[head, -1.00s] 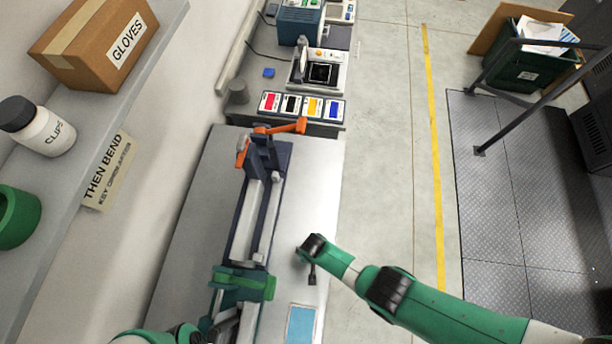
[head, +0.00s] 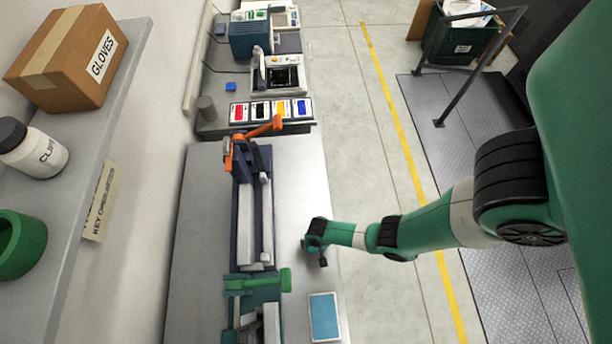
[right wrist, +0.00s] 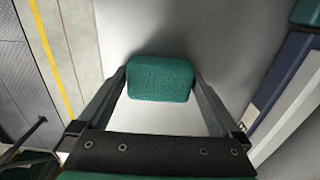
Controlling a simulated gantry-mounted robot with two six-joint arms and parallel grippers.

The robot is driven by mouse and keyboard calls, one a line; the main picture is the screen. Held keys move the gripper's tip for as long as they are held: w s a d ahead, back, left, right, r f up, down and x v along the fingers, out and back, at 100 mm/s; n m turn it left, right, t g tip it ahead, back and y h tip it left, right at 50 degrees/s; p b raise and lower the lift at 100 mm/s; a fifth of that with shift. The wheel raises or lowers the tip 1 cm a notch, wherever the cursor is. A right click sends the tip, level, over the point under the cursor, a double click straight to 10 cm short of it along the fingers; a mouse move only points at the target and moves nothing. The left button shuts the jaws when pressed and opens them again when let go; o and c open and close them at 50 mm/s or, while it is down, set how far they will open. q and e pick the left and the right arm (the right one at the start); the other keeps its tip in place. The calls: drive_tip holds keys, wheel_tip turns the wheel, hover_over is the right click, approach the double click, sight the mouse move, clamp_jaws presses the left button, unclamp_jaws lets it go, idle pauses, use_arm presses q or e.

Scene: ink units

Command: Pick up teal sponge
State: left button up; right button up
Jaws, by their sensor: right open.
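The teal sponge (right wrist: 160,78) is a rounded, textured block lying on the grey bench top in the right wrist view. My right gripper (right wrist: 160,74) is open, with one fingertip on each side of the sponge. I cannot tell whether the fingers touch it or hover just above it. In the head view my right gripper (head: 322,263) points down over the bench, right of the long clamp fixture. I cannot make out the sponge there; the gripper and wrist seem to hide it. My left gripper is not in view.
A long dark-blue fixture with orange and green levers (head: 243,215) runs along the bench's (head: 200,250) middle. A light-blue pad with a pale border (head: 324,317) lies near the front right. Colored cards (head: 270,109) sit at the far end. A shelf (head: 100,140) is at left.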

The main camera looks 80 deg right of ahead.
drive_tip(key=c, duration=1)
drive_tip(key=shift+o, duration=0.2)
